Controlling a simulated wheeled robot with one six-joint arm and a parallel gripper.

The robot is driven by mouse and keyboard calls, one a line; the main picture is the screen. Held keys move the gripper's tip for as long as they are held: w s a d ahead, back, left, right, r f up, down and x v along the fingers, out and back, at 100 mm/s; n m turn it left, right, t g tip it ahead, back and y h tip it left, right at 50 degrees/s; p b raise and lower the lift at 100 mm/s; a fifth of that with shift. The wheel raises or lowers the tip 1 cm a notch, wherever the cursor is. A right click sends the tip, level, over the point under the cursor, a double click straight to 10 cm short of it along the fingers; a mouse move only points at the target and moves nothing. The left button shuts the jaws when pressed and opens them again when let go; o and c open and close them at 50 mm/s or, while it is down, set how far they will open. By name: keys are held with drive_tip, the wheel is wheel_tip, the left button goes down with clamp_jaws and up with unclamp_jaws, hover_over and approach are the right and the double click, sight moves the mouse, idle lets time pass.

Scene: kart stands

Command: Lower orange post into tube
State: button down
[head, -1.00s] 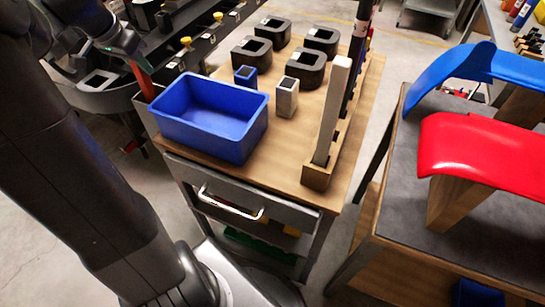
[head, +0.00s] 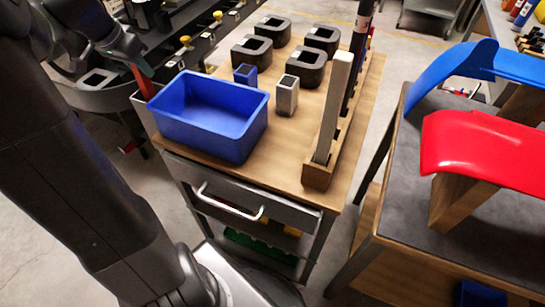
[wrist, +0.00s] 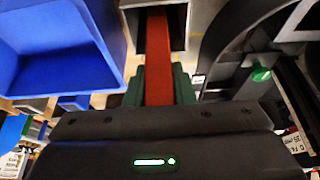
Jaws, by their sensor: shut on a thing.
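The orange post (head: 143,82) is a flat reddish-orange bar, slightly tilted in the head view, left of the blue bin. My gripper (wrist: 158,88) is shut on it between two green finger pads; the post (wrist: 158,55) runs up from them in the wrist view. A grey square tube (wrist: 181,28) with a dark inside surrounds the far part of the post in that view. In the head view the tube (head: 144,112) stands just below the post, partly behind the bin. I cannot tell how deep the post's end sits.
The blue bin (head: 190,138) stands close beside the tube on the wooden cart top (head: 285,150). A dark machine frame lies behind the gripper.

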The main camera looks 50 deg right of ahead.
drive_tip(key=shift+f+b, duration=0.45)
drive_tip(key=shift+f, duration=0.15)
idle(0.3)
drive_tip(key=c, duration=1.1)
unclamp_jaws()
drive_tip(key=shift+c, duration=0.2)
drive_tip(key=p+v, duration=0.1)
drive_tip(key=v, duration=1.2)
drive_tip(key=shift+a+r+p, duration=0.2)
drive_tip(key=shift+r+p, duration=0.1)
drive_tip(key=shift+r, duration=0.1)
drive_tip(key=shift+s, duration=0.1)
drive_tip(key=b+x, duration=0.1)
drive_tip(key=x, duration=1.2)
drive_tip(key=shift+d, duration=0.2)
